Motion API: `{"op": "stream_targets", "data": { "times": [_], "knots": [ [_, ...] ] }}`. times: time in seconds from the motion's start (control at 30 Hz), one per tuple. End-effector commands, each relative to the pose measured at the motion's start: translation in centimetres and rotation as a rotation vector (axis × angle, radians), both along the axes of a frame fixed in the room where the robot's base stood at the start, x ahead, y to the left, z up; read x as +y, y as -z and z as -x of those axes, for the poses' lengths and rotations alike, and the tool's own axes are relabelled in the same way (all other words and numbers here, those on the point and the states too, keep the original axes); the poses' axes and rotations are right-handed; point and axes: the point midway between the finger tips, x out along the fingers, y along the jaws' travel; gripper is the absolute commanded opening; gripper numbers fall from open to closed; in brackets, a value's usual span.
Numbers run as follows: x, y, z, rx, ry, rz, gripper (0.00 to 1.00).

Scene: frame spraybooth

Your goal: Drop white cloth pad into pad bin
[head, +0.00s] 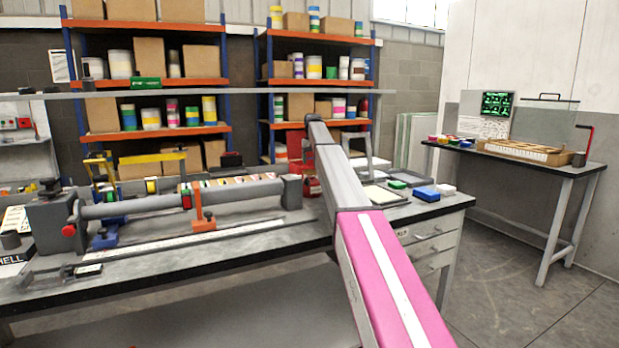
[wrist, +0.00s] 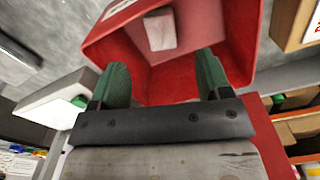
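The red pad bin (wrist: 105,52) fills the upper middle of the wrist view, with its open mouth facing the camera. A white block that looks like the cloth pad (wrist: 160,29) shows inside it, beyond the fingertips and apart from them. My gripper (wrist: 160,75) is open, its two green fingers wide apart at the bin's mouth with nothing between them. In the head view my arm hides the gripper, and red parts show beside the arm on the bench; I cannot tell which belong to the bin.
The grey workbench (head: 240,238) carries a long clamp-like fixture (head: 150,205) at left. A blue block (head: 426,194) and a white block (head: 446,189) lie at its right end. Another table (head: 540,162) stands at right. Shelves stand behind; the right floor is clear.

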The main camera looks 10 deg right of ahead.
Motion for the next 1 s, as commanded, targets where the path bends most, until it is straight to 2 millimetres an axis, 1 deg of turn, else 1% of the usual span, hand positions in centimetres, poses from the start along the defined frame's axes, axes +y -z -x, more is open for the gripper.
{"op": "stream_targets", "data": {
  "times": [0.23, 0.37, 0.57, 0.8, 0.9, 1.0],
  "knots": [
    [0.0, -0.3, 0.0, 0.0, 0.0, 0.0, 0.71],
    [0.0, -1.2, -0.1, -0.001, 0.0, 0.0, 0.71],
    [0.0, -4.2, -0.1, -0.001, 0.0, 0.0, 0.71],
    [0.0, -8.7, -0.1, -0.001, 0.0, 0.0, 0.71],
    [0.0, -10.0, -0.1, -0.001, 0.0, 0.0, 0.71],
    [0.0, -10.7, 0.0, 0.0, 0.0, 0.0, 0.71]
  ]
}}
